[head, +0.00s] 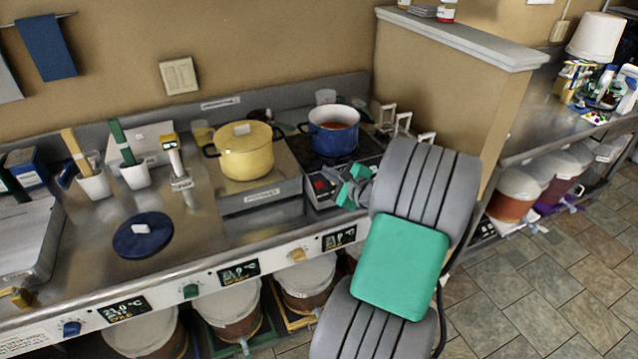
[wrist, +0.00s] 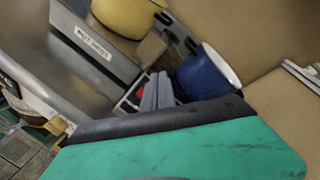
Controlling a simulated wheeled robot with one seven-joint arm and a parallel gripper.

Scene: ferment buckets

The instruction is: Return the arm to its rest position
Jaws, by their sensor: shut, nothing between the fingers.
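My gripper (head: 347,188) is shut and empty at the front of the right-hand stove, partly hidden behind my raised grey and teal arm. In the wrist view its grey fingers (wrist: 156,92) show beyond a large teal panel of my own arm. A blue pot (head: 333,130) with reddish contents stands on the stove just behind the gripper; it also shows in the wrist view (wrist: 208,72). A yellow lidded pot (head: 246,152) sits on the raised unit to the left, apart from the gripper.
A tan partition wall (head: 435,95) rises right of the stove. Left on the steel counter are a dark blue disc (head: 143,235) and white tool holders (head: 94,184). Lidded buckets (head: 230,308) stand below the counter. Tiled floor (head: 560,285) is clear at the lower right.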

